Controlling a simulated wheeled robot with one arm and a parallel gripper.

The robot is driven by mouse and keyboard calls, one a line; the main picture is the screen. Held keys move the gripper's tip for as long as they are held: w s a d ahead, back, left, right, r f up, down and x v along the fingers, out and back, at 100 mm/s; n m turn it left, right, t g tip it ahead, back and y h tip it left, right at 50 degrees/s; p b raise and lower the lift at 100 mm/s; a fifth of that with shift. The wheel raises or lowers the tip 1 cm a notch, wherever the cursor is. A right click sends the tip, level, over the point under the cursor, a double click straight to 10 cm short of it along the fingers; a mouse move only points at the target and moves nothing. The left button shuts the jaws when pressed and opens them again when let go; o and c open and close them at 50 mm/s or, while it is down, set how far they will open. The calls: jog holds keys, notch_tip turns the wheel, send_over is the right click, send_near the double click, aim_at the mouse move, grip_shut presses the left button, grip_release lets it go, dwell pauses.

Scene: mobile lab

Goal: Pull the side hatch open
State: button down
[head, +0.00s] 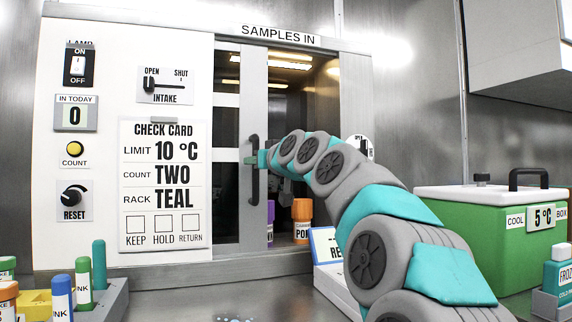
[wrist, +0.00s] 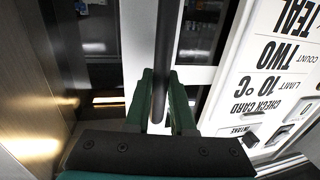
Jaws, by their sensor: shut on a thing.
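The side hatch under the "SAMPLES IN" sign is a glazed door with a pale grey frame (head: 254,85). Its upright black handle (head: 254,190) sits on that frame, and the handle also shows as a dark bar in the wrist view (wrist: 164,45). My gripper (head: 262,160) is shut on the handle, with its green fingers on either side of the bar in the wrist view (wrist: 160,105). To the right of the frame, the lit interior shows an orange-capped container (head: 302,222) and a purple one (head: 270,215). My arm hides part of the interior.
The white panel (head: 125,75) left of the hatch carries switches and a check card (head: 165,185). A green cool box (head: 500,225) stands at right. Tube racks (head: 100,300) stand at front left. A white sign stand (head: 328,245) is below my arm.

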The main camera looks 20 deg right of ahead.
jog(key=shift+a, duration=2.25)
jog(key=c, duration=0.8)
grip_release()
jog(key=shift+o, duration=0.2)
jog(key=shift+s, duration=0.1)
send_near(230, 161)
jog(key=v, duration=0.3)
jog(key=shift+s+d, duration=0.1)
